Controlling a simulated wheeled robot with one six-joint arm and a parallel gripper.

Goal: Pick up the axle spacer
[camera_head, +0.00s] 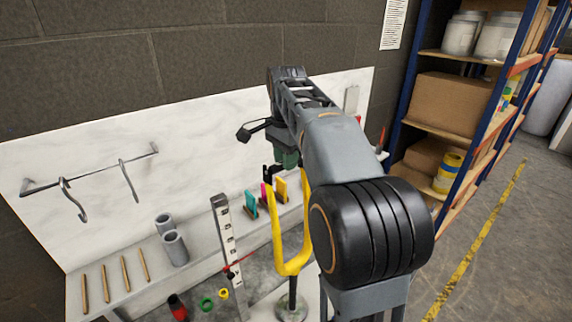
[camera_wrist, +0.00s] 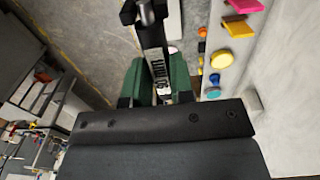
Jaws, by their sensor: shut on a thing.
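My gripper (camera_head: 286,158) is at the far end of my arm, over the bench's back edge in the head view. In the wrist view, its green fingers (camera_wrist: 158,78) are closed on a dark piece (camera_wrist: 150,32) with a pale, marked strip between them. The fingers hide part of this piece, and I cannot tell for certain that it is the axle spacer. In the head view, only a small black part of it shows below the gripper. No other thing in view is clearly the axle spacer.
Two grey tubes (camera_head: 175,248) and several thin rods (camera_head: 124,273) stand on the white ledge. A yellow fork-shaped stand (camera_head: 291,262) and a marked upright bar (camera_head: 228,250) rise in front. Coloured blocks (camera_head: 281,190) line the ledge. A loaded shelf (camera_head: 448,105) stands right.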

